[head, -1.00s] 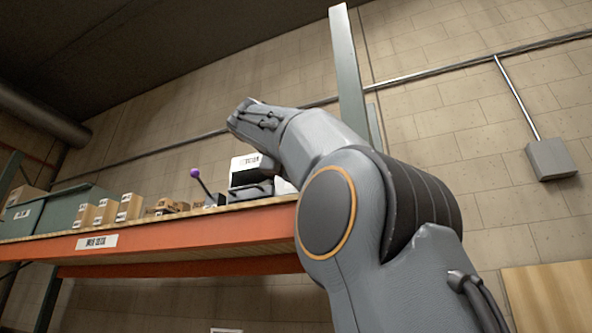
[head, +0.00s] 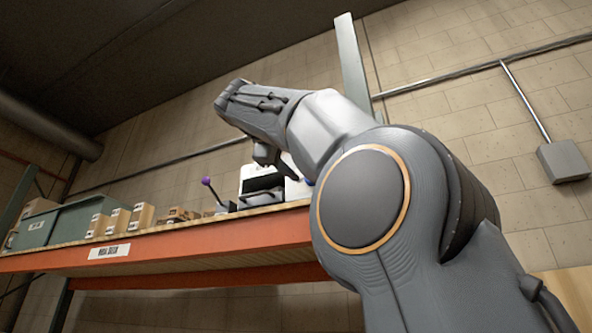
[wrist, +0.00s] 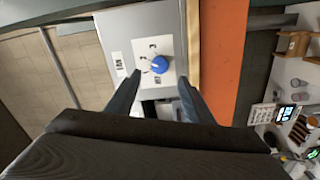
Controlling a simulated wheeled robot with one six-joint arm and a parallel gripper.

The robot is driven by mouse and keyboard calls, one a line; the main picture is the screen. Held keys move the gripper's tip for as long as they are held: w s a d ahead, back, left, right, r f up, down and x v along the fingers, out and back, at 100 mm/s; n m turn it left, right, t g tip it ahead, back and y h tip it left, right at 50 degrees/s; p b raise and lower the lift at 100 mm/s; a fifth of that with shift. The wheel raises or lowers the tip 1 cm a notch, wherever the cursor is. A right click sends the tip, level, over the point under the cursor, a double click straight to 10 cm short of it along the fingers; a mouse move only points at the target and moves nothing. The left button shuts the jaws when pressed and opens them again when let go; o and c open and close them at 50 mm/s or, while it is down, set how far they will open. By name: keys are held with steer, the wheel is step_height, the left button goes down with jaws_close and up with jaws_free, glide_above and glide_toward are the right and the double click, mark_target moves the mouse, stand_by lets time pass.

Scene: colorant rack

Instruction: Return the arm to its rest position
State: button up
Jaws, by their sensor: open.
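My arm (head: 365,200) fills the right half of the head view, bent, with its wrist (head: 250,108) raised above the shelf. My gripper (wrist: 160,82) is open and empty in the wrist view, its two dark fingers apart. A blue round knob (wrist: 159,65) shows beyond the fingertips, on a white plate with printed numbers (wrist: 148,48) on a grey panel. The knob appears apart from the fingers. In the head view the fingers are mostly hidden behind my wrist.
The shelf's orange beam (head: 170,245) runs across the head view, and shows in the wrist view (wrist: 226,60). On the shelf stand a grey-green bin (head: 62,222), several cartons (head: 118,221), a purple-tipped lever (head: 207,182) and a white machine (head: 252,173). A grey post (head: 352,65) rises behind my arm.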

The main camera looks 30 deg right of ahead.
stand_by(0.4)
steer(key=w+a+f+n+y, duration=0.2)
steer(key=w+f, duration=0.4)
steer(key=f, duration=0.4)
steer(key=w+a+f+n+y, duration=0.1)
steer(key=w+a+f+y, duration=0.15)
steer(key=w+f, duration=0.55)
step_height(320, 180, down, 30)
steer(key=a+f+g+y, duration=0.1)
steer(key=a+g+y, duration=0.15)
steer(key=y, duration=0.25)
steer(key=s+a+f+m+g+y, duration=0.15)
steer(key=s+f, duration=0.25)
steer(key=f, duration=0.5)
steer(key=s+d+f+g, duration=0.15)
steer(key=s+f, duration=0.25)
steer(key=f, duration=0.4)
steer(key=s+a+f+m+g+y, duration=0.15)
steer(key=s+f, duration=0.25)
steer(key=f, duration=0.5)
steer(key=s+a+f+m+g+y, duration=0.1)
steer(key=s+f+m+g, duration=0.1)
steer(key=s+f, duration=0.5)
steer(key=s+a+f+m+g+y, duration=0.1)
steer(key=s+f+m, duration=0.1)
steer(key=s+f, duration=0.6)
steer(key=s, duration=0.4)
steer(key=shift+s+f+g, duration=0.15)
steer(key=shift+s+g, duration=0.2)
steer(key=shift+g, duration=0.05)
